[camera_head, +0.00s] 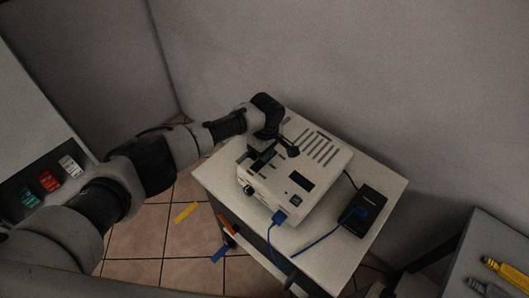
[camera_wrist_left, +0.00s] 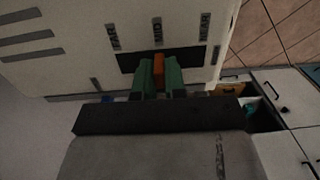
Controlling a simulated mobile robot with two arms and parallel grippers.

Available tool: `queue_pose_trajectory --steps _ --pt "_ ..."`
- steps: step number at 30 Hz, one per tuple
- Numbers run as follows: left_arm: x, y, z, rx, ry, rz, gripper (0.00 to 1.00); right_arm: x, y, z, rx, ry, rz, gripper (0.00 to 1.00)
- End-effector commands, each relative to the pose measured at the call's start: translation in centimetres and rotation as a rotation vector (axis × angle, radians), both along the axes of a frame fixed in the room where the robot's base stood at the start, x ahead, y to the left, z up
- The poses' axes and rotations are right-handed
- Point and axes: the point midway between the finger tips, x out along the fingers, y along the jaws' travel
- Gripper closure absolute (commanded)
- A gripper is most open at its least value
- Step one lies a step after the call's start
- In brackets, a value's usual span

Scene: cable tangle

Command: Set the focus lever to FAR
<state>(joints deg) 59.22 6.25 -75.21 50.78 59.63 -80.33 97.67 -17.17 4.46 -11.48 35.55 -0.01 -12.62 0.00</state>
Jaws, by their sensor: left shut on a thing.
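The white device (camera_head: 310,165) with slotted vents stands on a small white table. In the left wrist view its top (camera_wrist_left: 75,50) has a dark slot with FAR, MID and NEAR labels from left to right. The orange focus lever (camera_wrist_left: 158,66) stands in the slot by the MID label. My left gripper (camera_wrist_left: 160,76) is shut on the lever, its green fingertips on either side. In the head view my left gripper (camera_head: 264,143) reaches down over the device and hides the lever. My right gripper is not in view.
A blue plug (camera_head: 279,217) sits in the device's front. A black box (camera_head: 362,210) with a blue cable lies at the white table's (camera_head: 330,262) right side. Yellow and orange pieces lie on or near the tiled floor. Another surface with a yellow item (camera_head: 505,270) is at lower right.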

Motion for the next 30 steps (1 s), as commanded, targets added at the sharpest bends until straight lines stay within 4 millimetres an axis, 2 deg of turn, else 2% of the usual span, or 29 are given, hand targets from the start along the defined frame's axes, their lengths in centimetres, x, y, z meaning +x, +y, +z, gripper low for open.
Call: queue_pose_trajectory --steps 12,26,27,30 --pt "1.7 -0.9 -0.4 0.115 0.144 0.016 1.0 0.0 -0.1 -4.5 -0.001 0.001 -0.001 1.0" --pt "1.6 -1.0 0.0 0.131 0.176 0.015 1.0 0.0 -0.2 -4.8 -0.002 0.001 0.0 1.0" --pt "1.6 -1.0 0.0 0.13 0.176 0.015 0.84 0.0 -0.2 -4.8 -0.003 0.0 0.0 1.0" --pt "1.5 -1.0 0.0 0.131 0.177 0.015 0.69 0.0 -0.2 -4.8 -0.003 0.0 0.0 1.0"
